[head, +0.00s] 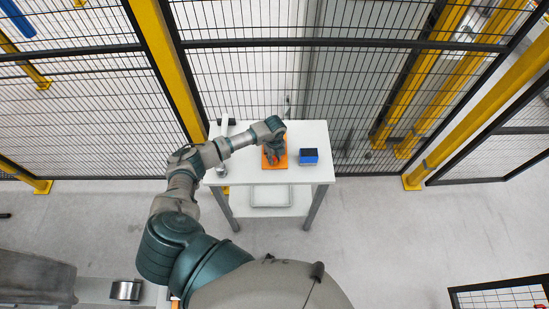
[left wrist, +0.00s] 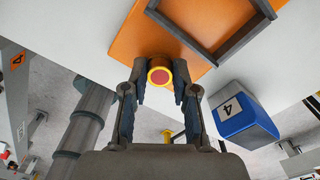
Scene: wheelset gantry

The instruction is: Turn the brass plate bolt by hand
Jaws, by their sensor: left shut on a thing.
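An orange plate (head: 276,177) lies on the white table; it also shows in the left wrist view (left wrist: 130,42), with a dark square frame (left wrist: 205,50) on it. My left gripper (head: 273,154) is over this plate. In the left wrist view its two fingers (left wrist: 160,82) are shut on a round piece with a yellow ring and red face, which I take for the brass plate bolt (left wrist: 160,76), at the plate's edge. The fingers hide its sides, and its thread does not show. My right gripper is not in view.
A blue box (head: 308,157), marked 4 in the left wrist view (left wrist: 243,120), stands right of the plate. The white table (head: 313,175) has a lower shelf with a grey tray (head: 270,197). A mesh fence with yellow posts (head: 168,70) stands behind.

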